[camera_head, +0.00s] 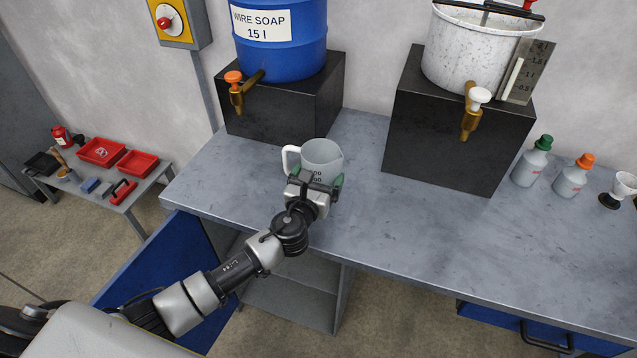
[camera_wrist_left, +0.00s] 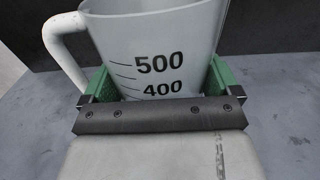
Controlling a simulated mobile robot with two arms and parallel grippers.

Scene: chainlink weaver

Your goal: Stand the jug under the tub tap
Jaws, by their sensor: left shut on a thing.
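The jug (camera_head: 322,157) is a translucent white measuring jug with a handle on its left side. My left gripper (camera_head: 316,186) is shut on the jug, with green finger pads on both sides of its body. The left wrist view shows the jug (camera_wrist_left: 155,50) upright between the pads (camera_wrist_left: 158,82), with the marks 500 and 400 facing me. Whether its base touches the bench is hidden. The white tub (camera_head: 462,50) stands on a black block at the right, and its brass tub tap (camera_head: 470,115) with a white knob hangs over the block's front. My right gripper is not in view.
A blue soap drum (camera_head: 283,45) with an orange-knobbed tap (camera_head: 237,92) stands on another black block (camera_head: 300,105). Bottles with green (camera_head: 532,160) and orange (camera_head: 573,175) caps stand at the right. The grey bench (camera_head: 430,220) is clear in front of the tub's block.

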